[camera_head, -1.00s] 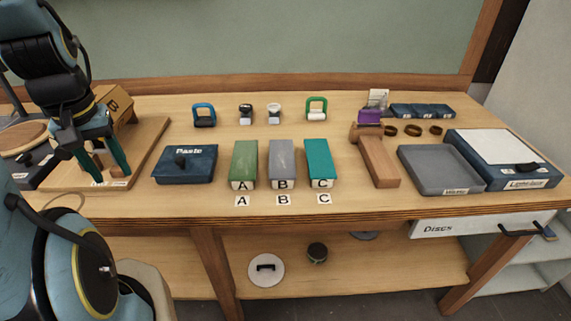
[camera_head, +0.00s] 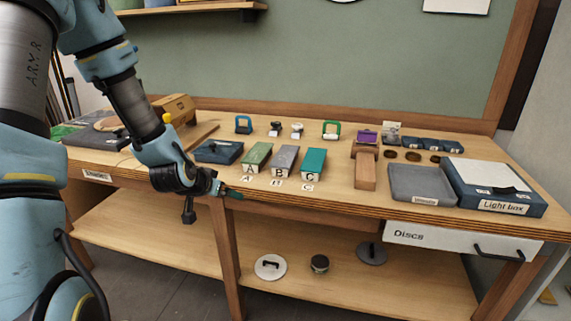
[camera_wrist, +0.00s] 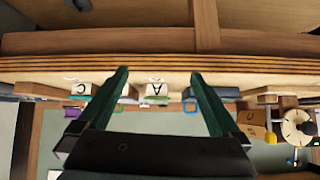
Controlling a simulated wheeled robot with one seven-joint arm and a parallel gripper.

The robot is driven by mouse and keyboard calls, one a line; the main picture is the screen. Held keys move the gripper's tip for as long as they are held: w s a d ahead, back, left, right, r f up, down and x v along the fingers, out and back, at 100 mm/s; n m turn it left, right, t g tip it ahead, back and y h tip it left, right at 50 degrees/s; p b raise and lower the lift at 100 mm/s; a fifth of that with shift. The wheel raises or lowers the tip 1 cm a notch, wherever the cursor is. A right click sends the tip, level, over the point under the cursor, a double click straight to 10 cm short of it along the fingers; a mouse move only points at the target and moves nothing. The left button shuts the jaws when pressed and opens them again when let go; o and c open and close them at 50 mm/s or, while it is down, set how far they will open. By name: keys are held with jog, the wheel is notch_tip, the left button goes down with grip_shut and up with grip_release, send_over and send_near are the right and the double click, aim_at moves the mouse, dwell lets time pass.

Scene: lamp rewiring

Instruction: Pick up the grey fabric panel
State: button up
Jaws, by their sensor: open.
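The grey panel B (camera_head: 286,159) lies on the bench between the green panel A (camera_head: 258,155) and the teal panel C (camera_head: 314,161). That view is upside down and shows the bench edge and the A and C labels; the grey panel is hard to make out there.
A dark blue paste box (camera_head: 218,151) sits left of the panels. A wooden mallet (camera_head: 365,170), a grey tray (camera_head: 421,184) and a light box (camera_head: 495,187) stand to the right. Handled tools line the back. The bench's front edge (camera_head: 330,217) lies beside my gripper.

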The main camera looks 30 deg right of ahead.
jog(key=d+h, duration=0.1)
jog(key=d, duration=0.2)
jog(key=d+f+t+h, duration=0.1)
jog(key=d, duration=0.2)
jog(key=d+f+h+b, duration=0.1)
jog(key=d, duration=0.2)
jog(key=shift+s+f+m+t, duration=0.2)
jog(key=shift+m+t, duration=0.1)
jog(key=shift+m, duration=0.1)
jog(key=n+t+h+b, duration=0.1)
jog(key=t+h+b, duration=0.1)
jog(key=t+h, duration=0.1)
send_near(279, 168)
jog(key=shift+w+d+f, duration=0.2)
jog(key=shift+d+f, duration=0.5)
jog(key=shift+f, duration=0.15)
jog(key=shift+n+t, duration=0.5)
jog(key=shift+t, duration=0.4)
jog(key=p+x, duration=0.1)
jog(key=x, duration=0.1)
jog(key=r+p+x, duration=0.1)
jog(key=x, duration=0.2)
jog(key=shift+s, duration=0.1)
jog(key=p+x, duration=0.2)
jog(key=x, duration=0.3)
jog(key=shift+w+p, duration=0.25)
jog(key=shift+p, duration=0.15)
jog(key=shift+w+d+f, duration=0.2)
jog(key=shift+w+d, duration=0.15)
jog(key=c, duration=1.1)
